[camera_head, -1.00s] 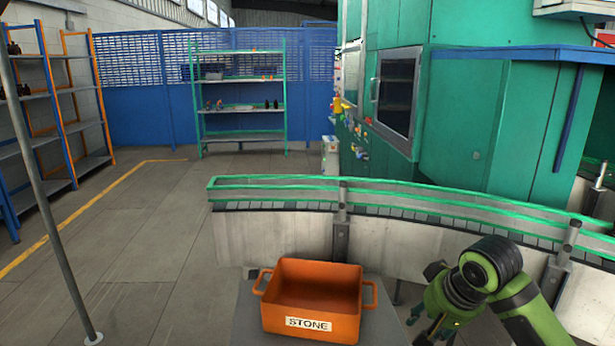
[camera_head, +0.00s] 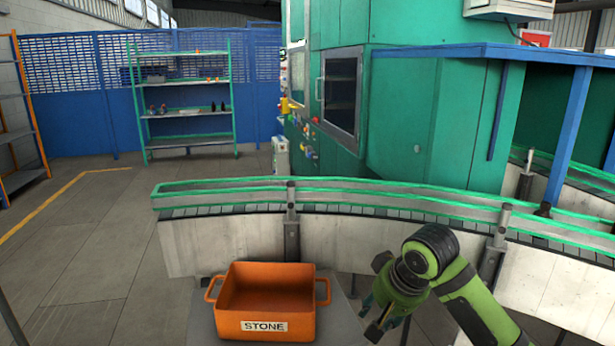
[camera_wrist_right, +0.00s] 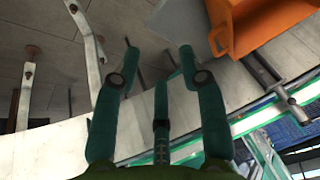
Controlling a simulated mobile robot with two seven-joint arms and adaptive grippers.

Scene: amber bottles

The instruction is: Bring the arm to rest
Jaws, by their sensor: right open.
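My right arm with its green links comes in at the lower right of the head view. Its right gripper (camera_head: 380,322) points down, to the right of the orange bin and apart from it. In the right wrist view the gripper's teal fingers (camera_wrist_right: 155,65) are spread with nothing between them. The orange bin (camera_head: 265,310), labelled STONE, stands on a grey surface and looks empty from here. Part of the bin (camera_wrist_right: 265,25) also shows at the top right of the wrist view. My left gripper is in neither view.
A curved conveyor (camera_head: 370,232) with green rails runs behind the bin and my right arm. A large green machine (camera_head: 420,110) stands behind it. A shelf (camera_head: 187,110) with small bottles is at the back left. The floor at left is clear.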

